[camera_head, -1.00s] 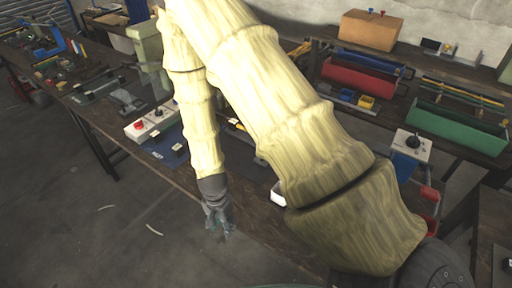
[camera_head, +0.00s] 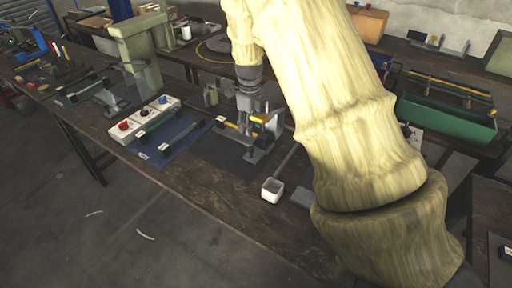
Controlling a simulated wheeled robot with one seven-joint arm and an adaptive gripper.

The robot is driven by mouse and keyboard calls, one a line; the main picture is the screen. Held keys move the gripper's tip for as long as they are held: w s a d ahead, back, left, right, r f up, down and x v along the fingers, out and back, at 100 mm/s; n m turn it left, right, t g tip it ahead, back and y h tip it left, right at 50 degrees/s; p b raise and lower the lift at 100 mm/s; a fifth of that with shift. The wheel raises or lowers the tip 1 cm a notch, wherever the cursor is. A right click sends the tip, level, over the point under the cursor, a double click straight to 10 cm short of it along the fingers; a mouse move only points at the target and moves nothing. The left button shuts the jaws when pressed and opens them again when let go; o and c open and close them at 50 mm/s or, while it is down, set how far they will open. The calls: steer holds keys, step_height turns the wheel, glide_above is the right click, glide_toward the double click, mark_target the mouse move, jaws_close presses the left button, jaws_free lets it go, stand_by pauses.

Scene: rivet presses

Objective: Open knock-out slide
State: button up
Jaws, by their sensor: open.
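My gripper (camera_head: 246,108) points down over the workbench, above a small metal fixture with yellow parts (camera_head: 262,120). Its fingers are small in the picture and partly merge with the fixture, so I cannot tell whether they touch it. A hammer-like tool with a yellow handle (camera_head: 232,126) lies just left of the fixture. I cannot clearly make out which part is the knock-out slide. Two dark bars with pale end labels lie by the blue mat (camera_head: 172,150): one along the control box (camera_head: 155,122), one on the mat (camera_head: 182,138).
A white control box (camera_head: 125,126) with red and blue knobs stands left of the mat. A white square cup (camera_head: 272,190) sits near the bench's front edge. A pale green press (camera_head: 143,50) stands behind. My arm hides the right part of the bench. A green tray (camera_head: 448,118) is at right.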

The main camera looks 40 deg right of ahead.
mark_target(251, 147)
steer(key=shift+f+p, duration=1.5)
steer(key=shift+f, duration=3.85)
jaws_close()
